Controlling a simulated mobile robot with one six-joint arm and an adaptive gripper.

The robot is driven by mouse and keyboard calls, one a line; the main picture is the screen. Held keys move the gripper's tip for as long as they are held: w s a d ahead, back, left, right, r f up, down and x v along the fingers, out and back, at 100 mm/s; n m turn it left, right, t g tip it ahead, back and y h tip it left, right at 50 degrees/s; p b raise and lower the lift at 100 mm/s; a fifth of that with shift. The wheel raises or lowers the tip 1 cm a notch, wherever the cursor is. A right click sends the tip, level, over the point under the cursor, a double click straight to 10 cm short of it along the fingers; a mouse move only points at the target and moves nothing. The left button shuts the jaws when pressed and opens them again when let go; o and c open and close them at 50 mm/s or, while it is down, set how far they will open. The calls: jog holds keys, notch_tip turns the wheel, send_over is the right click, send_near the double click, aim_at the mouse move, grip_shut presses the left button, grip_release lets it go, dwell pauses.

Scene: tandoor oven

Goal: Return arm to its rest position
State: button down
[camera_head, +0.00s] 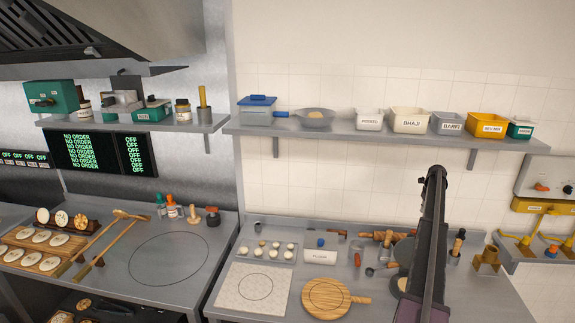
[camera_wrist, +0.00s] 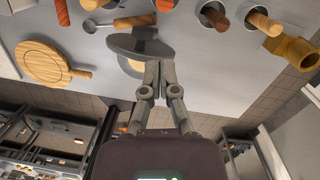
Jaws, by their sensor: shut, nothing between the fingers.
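My gripper (camera_wrist: 160,66) shows in the wrist view with its two fingers together and nothing between them. It is in front of the counter, near a dark flat round tool (camera_wrist: 140,45); whether they touch I cannot tell. In the head view my dark arm (camera_head: 430,240) rises over the right part of the counter, its upper end against the wall tiles below the shelf. My fingers cannot be made out there.
The counter (camera_head: 285,228) holds a round wooden board (camera_head: 325,298), a floured sheet (camera_head: 255,287) and a labelled white tub (camera_head: 320,256). Above, a wall shelf (camera_head: 350,133) carries a pan (camera_head: 316,117) and several labelled bins.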

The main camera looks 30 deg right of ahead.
jog(key=w+a+f+n+b, duration=0.25)
jog(key=a+n, duration=0.25)
jog(key=a, duration=0.8)
jog(key=w+a+f+n+b, duration=0.2)
jog(key=a+f+n+b, duration=0.15)
jog(key=a, duration=0.85)
jog(key=w+a+f+n+b, duration=0.2)
jog(key=a+n, duration=0.4)
jog(key=a, duration=0.7)
jog(key=s+a+f+n+b, duration=0.2)
jog(key=a+n, duration=0.1)
jog(key=a, duration=0.5)
jog(key=s+a+f+n+g+b, duration=0.1)
jog(key=a+n, duration=0.3)
jog(key=a, duration=0.4)
jog(key=s+a+f+n+b, duration=0.2)
jog(key=a+n, duration=0.1)
jog(key=a, duration=0.5)
jog(key=s+a+f+n+b, duration=0.3)
jog(key=s+a+n, duration=0.4)
jog(key=s+a, duration=0.2)
jog(key=s+a+f+n+b, duration=0.3)
jog(key=s+a+n, duration=0.5)
jog(key=a, duration=0.6)
jog(key=shift+s+a+f, duration=0.25)
jog(key=shift+s+a, duration=0.05)
jog(key=shift+s, duration=0.05)
jog(key=shift+n, duration=0.25)
jog(key=shift+d, duration=0.15)
